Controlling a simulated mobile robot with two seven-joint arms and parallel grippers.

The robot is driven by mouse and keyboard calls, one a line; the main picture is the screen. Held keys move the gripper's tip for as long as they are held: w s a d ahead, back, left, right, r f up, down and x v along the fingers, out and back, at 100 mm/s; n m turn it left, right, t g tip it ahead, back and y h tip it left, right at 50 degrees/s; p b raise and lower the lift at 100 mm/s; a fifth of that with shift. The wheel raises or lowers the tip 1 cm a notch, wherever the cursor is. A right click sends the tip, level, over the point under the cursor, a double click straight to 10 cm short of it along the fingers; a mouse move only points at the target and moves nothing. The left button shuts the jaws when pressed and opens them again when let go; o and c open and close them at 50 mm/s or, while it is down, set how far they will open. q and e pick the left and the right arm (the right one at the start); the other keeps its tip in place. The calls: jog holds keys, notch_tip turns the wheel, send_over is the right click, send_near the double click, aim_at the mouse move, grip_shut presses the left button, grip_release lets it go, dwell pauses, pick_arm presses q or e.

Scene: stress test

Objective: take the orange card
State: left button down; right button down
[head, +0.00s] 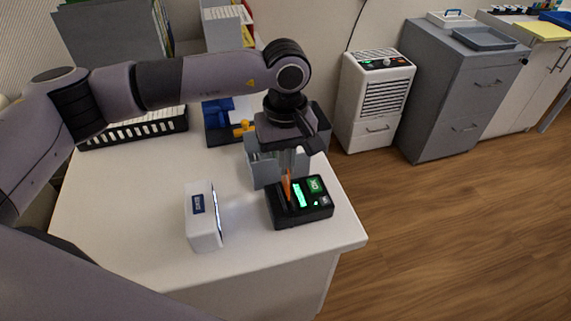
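The orange card (287,187) stands upright in the black card reader (302,216), which has green lit displays, near the table's right front corner. My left gripper (286,170) points down from above, with its fingertips close to the card's top edge. The fingers overlap grey shapes behind them, so I cannot tell how far apart they are or whether they touch the card. The card's lower part is hidden in the reader. My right gripper is not in view.
A white box-like device with a blue label (202,218) stands left of the reader on the white table (130,215). Behind are a black basket (140,130), a blue object (217,112) and grey pieces (262,172) near the gripper. The table's left front is clear.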

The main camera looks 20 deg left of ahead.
pick_arm(q)
jog(key=shift+r+p, duration=1.2)
jog(key=shift+r, duration=1.25)
